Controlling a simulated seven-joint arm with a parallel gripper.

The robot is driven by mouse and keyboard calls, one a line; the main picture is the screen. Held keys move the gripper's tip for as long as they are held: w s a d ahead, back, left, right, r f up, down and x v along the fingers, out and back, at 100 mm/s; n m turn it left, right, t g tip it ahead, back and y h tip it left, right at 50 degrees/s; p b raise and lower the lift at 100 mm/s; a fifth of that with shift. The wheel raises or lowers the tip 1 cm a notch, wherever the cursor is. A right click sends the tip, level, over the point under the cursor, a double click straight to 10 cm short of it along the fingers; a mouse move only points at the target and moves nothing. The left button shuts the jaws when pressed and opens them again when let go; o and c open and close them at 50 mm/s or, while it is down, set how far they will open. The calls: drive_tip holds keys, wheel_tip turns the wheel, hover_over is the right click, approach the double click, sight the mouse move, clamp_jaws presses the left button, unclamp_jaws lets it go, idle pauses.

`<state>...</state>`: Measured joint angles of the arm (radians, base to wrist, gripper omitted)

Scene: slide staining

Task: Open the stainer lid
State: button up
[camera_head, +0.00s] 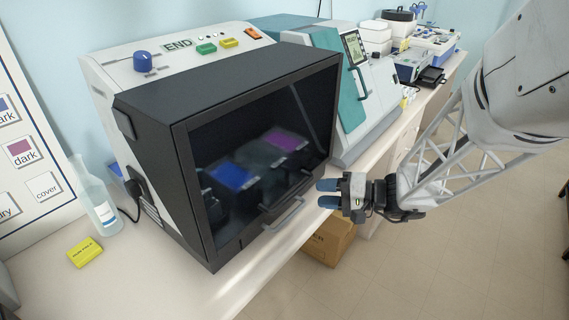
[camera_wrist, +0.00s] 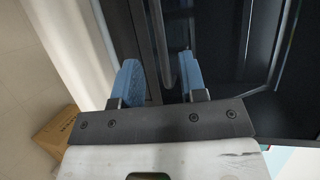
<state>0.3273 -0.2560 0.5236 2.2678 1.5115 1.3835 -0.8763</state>
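The stainer (camera_head: 150,70) stands on the bench, its black lid (camera_head: 225,85) down over the front. The lid has a dark window, and a grey bar handle (camera_head: 283,217) runs along its lower front edge. My gripper (camera_head: 325,193) is just right of the handle, its blue fingers apart and empty. In the wrist view the fingers (camera_wrist: 160,65) are open, and the dark handle bar (camera_wrist: 167,60) shows in line with the gap between them. I cannot tell whether the bar is within the gap or beyond it.
Behind the window are a blue and a purple patch. A teal-and-white machine (camera_head: 350,90) stands right of the stainer. A bottle (camera_head: 100,200) and a yellow box (camera_head: 85,252) are at left. A cardboard box (camera_head: 328,240) sits below the bench edge.

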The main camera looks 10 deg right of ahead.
sight(295, 190)
drive_tip(key=shift+a, duration=0.2)
drive_tip(key=shift+x, duration=3.7)
drive_tip(key=shift+c, duration=0.2)
clamp_jaws()
